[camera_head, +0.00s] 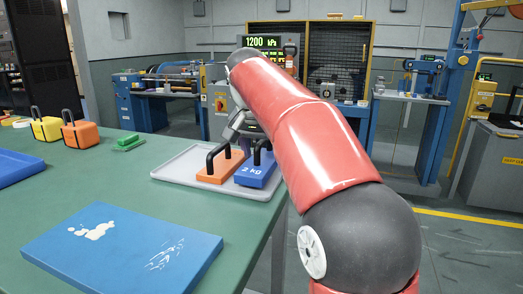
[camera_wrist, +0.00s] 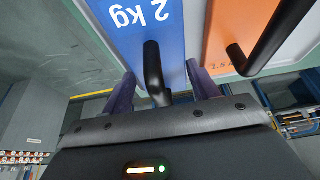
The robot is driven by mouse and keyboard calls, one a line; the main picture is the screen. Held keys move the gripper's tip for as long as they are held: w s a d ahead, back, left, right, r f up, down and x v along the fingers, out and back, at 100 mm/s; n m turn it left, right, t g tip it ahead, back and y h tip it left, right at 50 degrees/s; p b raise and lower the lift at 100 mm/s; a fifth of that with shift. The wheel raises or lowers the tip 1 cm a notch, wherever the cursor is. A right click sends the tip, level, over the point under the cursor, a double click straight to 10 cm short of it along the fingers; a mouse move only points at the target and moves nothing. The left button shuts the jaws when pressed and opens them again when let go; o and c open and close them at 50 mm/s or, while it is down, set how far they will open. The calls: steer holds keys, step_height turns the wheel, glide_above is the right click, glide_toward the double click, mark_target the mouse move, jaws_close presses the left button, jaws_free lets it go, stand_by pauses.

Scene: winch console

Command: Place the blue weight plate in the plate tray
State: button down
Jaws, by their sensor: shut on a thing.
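The blue weight plate (camera_head: 256,174), marked 2 kg, has a black handle and is at the right end of the grey plate tray (camera_head: 172,169). It also shows at the top of the wrist view (camera_wrist: 150,28). My gripper (camera_wrist: 162,88) is shut on its black handle, one purple finger on each side. An orange weight plate (camera_head: 219,170) with a black handle stands in the tray just left of the blue one. I cannot tell whether the blue plate touches the tray floor. My red arm hides most of the gripper in the head view.
The green table (camera_head: 40,205) carries a blue mat (camera_head: 120,250) in front, a green block (camera_head: 128,143), and yellow (camera_head: 46,129) and orange (camera_head: 80,134) handled weights. A blue tray (camera_head: 15,165) sits at the left edge. The table's right edge runs beside the plate tray.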

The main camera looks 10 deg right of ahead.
steer(key=shift+f+b, duration=0.3)
steer(key=shift+b, duration=0.05)
stand_by(0.3)
